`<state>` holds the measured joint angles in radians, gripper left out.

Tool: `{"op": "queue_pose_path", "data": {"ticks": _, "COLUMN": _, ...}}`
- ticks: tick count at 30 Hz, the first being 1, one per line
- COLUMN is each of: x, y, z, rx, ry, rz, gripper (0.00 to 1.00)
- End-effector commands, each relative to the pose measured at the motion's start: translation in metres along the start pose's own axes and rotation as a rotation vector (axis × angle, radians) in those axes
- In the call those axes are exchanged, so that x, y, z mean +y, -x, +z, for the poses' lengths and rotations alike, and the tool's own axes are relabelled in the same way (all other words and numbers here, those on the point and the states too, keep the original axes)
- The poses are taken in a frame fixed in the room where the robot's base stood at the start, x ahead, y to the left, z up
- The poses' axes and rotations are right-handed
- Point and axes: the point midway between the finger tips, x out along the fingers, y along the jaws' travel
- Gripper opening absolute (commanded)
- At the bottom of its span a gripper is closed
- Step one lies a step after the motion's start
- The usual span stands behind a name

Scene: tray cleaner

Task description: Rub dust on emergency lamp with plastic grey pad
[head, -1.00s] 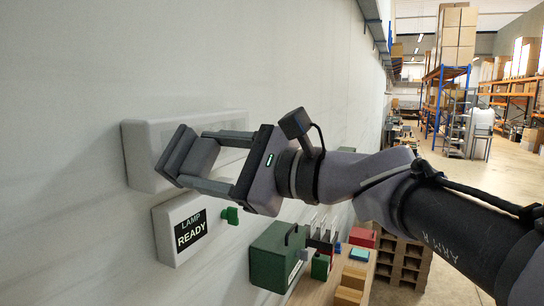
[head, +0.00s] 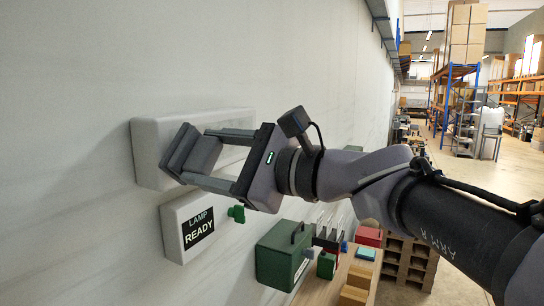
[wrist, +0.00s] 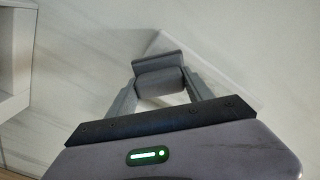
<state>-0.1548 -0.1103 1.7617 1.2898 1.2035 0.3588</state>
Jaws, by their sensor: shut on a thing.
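The emergency lamp (head: 150,150) is a long white box on the wall, left of centre in the head view. My gripper (head: 196,154) is shut on the plastic grey pad (head: 180,148), a grey block with a darker plate on its far side. The pad is in front of the lamp's left part and hides some of its face. I cannot tell whether the pad touches it. The wrist view shows the pad (wrist: 159,75) between both fingers, with a pale surface behind. No dust can be made out on the visible part of the lamp.
A white box labelled "LAMP READY" (head: 190,228) is on the wall just below the lamp, with a green knob (head: 237,213) beside it.

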Motion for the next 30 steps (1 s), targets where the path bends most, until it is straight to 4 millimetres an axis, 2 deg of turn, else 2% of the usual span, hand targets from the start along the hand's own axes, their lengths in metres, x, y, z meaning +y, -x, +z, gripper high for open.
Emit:
{"op": "queue_pose_path", "data": {"ticks": 20, "x": 0.000, "y": -0.012, "z": -0.001, "rx": 0.000, "ry": -0.001, "rz": 0.000, "gripper": 0.27}}
{"op": "queue_pose_path", "data": {"ticks": 30, "x": -0.024, "y": -0.010, "z": -0.023, "rx": 0.001, "ry": -0.001, "rz": 0.000, "gripper": 0.27}}
